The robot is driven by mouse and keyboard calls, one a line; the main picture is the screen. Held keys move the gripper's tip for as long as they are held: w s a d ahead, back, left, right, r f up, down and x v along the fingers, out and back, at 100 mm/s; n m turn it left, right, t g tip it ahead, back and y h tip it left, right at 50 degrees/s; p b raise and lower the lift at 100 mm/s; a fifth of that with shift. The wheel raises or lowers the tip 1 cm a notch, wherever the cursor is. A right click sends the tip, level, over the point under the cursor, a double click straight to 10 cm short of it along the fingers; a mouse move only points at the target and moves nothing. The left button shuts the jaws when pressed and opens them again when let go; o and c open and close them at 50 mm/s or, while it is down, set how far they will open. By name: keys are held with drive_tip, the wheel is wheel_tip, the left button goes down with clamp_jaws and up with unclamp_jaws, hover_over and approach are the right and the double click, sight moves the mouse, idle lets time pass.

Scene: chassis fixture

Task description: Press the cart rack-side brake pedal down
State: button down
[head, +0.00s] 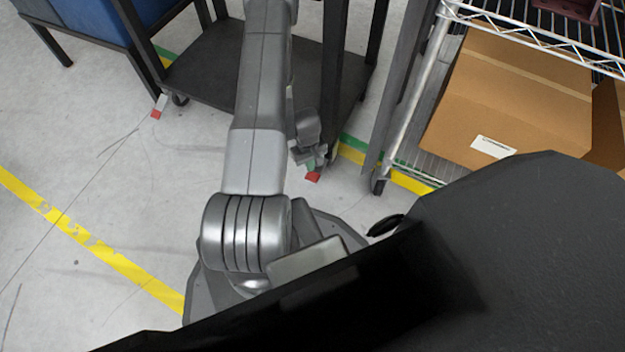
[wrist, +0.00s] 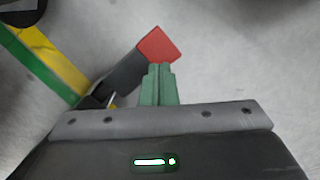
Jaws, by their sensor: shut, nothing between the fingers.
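The rack-side brake pedal is the right one of two on the dark cart (head: 215,75). Its red tip (head: 313,177) shows just below my gripper (head: 310,164) in the head view. In the wrist view the pedal's red tip (wrist: 158,45) lies just beyond my gripper's green fingertips (wrist: 158,70), with its dark grey lever running down to the left. The fingers are shut together and empty. They overlap the pedal's edge in the picture; I cannot tell whether they touch it. Part of the lever is hidden behind the gripper.
The other red-tipped pedal (head: 158,107) is at the cart's left corner. A wire rack (head: 530,35) with a cardboard box (head: 510,95) stands at the right. A blue bin (head: 100,18) is at the upper left. Open floor (head: 110,190) lies at the left.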

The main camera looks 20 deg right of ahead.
drive_tip(key=shift+s+f+b, duration=0.1)
drive_tip(key=shift+f+b, duration=0.55)
drive_tip(key=shift+f, duration=0.3)
drive_tip(key=shift+f, duration=0.1)
wheel_tip(320, 180, down, 4)
drive_tip(key=b, duration=0.4)
drive_tip(key=shift+r+p, duration=0.5)
drive_tip(key=shift+w+r+p, duration=0.3)
drive_tip(key=shift+r+p, duration=0.1)
drive_tip(key=shift+p, duration=0.8)
drive_tip(key=shift+w+a+p, duration=0.1)
drive_tip(key=shift+w+p, duration=1.1)
drive_tip(key=shift+p, duration=1.45)
wheel_tip(320, 180, up, 14)
drive_tip(key=w+p, duration=0.1)
drive_tip(key=p, duration=0.3)
drive_tip(key=shift+w+f, duration=0.15)
drive_tip(key=shift+w, duration=0.05)
